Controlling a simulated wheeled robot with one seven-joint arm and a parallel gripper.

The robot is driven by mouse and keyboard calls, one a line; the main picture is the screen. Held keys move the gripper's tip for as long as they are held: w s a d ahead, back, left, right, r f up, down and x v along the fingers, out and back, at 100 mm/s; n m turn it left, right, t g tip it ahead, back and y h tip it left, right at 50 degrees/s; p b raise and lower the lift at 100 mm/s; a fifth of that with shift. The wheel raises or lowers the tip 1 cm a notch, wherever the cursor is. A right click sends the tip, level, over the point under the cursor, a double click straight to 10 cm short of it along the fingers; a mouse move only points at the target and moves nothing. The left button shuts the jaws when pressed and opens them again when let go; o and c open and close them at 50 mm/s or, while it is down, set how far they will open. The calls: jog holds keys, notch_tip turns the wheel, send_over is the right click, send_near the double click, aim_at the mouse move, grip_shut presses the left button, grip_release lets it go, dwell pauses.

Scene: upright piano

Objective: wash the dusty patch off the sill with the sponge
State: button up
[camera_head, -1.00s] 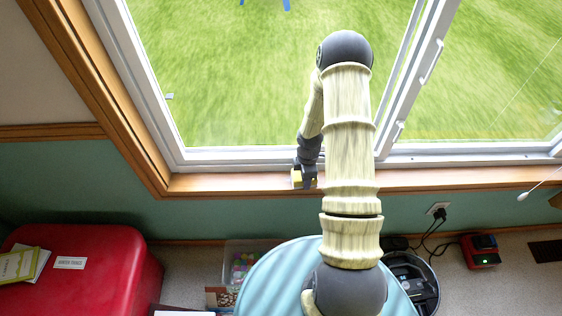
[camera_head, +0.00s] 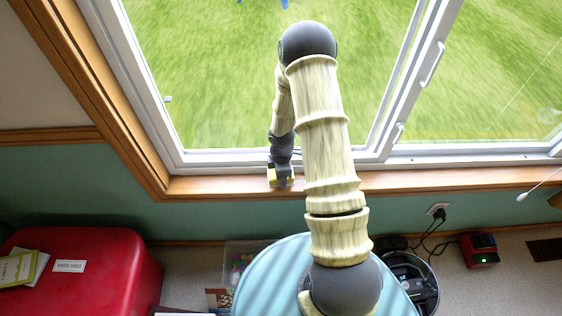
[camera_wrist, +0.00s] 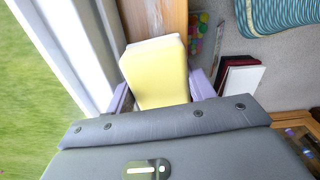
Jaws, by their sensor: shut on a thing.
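The yellow sponge (camera_wrist: 157,72) with a white far edge is held between the two fingers of my gripper (camera_wrist: 160,92) in the wrist view. In the head view my gripper (camera_head: 281,174) is low over the wooden sill (camera_head: 220,185), left of its middle, with a bit of the yellow sponge (camera_head: 272,178) showing beside it. The sponge appears to be at the sill's surface; I cannot tell for sure that it touches. The sill also shows beyond the sponge in the wrist view (camera_wrist: 153,18).
The white window frame (camera_head: 225,156) runs along the back of the sill. Below are a red case (camera_head: 105,265), a round light-blue striped surface (camera_head: 262,275) and a bin of colored balls (camera_head: 236,255). The sill left of my gripper is clear.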

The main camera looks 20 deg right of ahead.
jog(key=shift+s+d+r+p, duration=0.15)
jog(key=shift+r+p, duration=0.2)
jog(key=shift+r, duration=0.2)
jog(key=shift+s+a+r+p, duration=0.1)
jog(key=shift+r+p, duration=0.2)
jog(key=shift+r, duration=0.25)
notch_tip(320, 180, up, 3)
jog(key=p, duration=0.2)
jog(key=shift+w+p, duration=0.15)
jog(key=shift+p, duration=0.2)
jog(key=shift+s+d+r+p, duration=0.15)
jog(key=shift+s+r+p, duration=0.05)
jog(key=shift+r+p, duration=0.25)
jog(key=shift+w+a+f, duration=0.1)
jog(key=shift+a, duration=0.1)
